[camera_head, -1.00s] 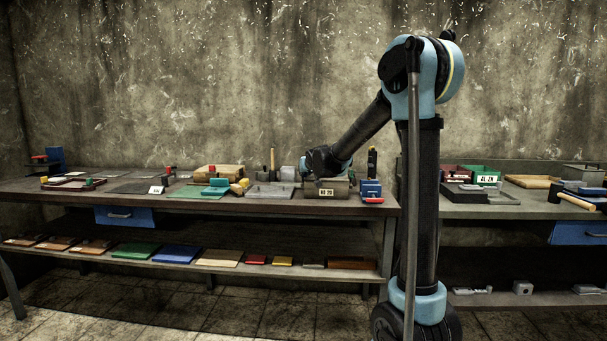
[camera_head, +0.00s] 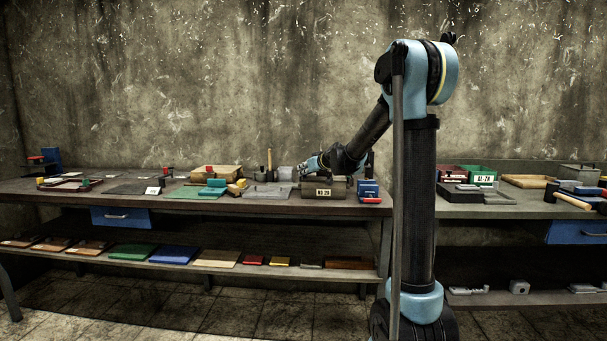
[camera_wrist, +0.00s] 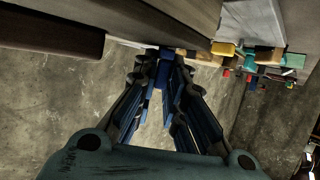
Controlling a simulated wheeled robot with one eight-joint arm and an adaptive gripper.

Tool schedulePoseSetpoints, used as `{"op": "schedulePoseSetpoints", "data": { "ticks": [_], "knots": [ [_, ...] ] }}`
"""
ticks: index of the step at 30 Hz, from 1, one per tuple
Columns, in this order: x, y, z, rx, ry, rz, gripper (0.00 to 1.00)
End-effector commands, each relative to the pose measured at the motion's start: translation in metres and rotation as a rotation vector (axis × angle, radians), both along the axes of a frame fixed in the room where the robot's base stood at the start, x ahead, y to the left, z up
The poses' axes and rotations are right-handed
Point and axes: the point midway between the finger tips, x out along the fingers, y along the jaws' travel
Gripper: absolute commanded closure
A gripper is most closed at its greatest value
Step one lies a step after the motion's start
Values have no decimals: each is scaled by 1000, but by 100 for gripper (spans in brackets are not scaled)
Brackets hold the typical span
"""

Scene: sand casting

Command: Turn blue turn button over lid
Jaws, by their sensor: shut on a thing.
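A brownish box (camera_head: 344,193) with a white label stands on the left bench in the head view. My gripper (camera_head: 304,168) is over the box's left back part, pointing left. In the wrist view my gripper (camera_wrist: 163,62) has its two fingers closed in on a small blue piece (camera_wrist: 163,76), which looks like the blue turn button. Its far end meets the edge of a grey surface (camera_wrist: 165,18), likely the box or its lid. The button's exact angle over the lid is hidden by the fingers.
A blue block (camera_head: 368,188) stands just right of the box. A grey tray (camera_head: 266,190) and an upright wooden handle (camera_head: 270,159) are to its left. A yellow block (camera_wrist: 223,48) and other small parts show in the wrist view.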

Motion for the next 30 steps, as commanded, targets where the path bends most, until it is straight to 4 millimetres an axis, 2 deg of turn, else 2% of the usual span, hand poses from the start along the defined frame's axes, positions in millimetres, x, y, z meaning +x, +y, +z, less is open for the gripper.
{"op": "schedulePoseSetpoints", "data": {
  "ticks": [21,30],
  "knots": [
    [10,-10,0,-1,0,336,100],
    [11,-10,-1,-2,1,395,100]
  ]
}}
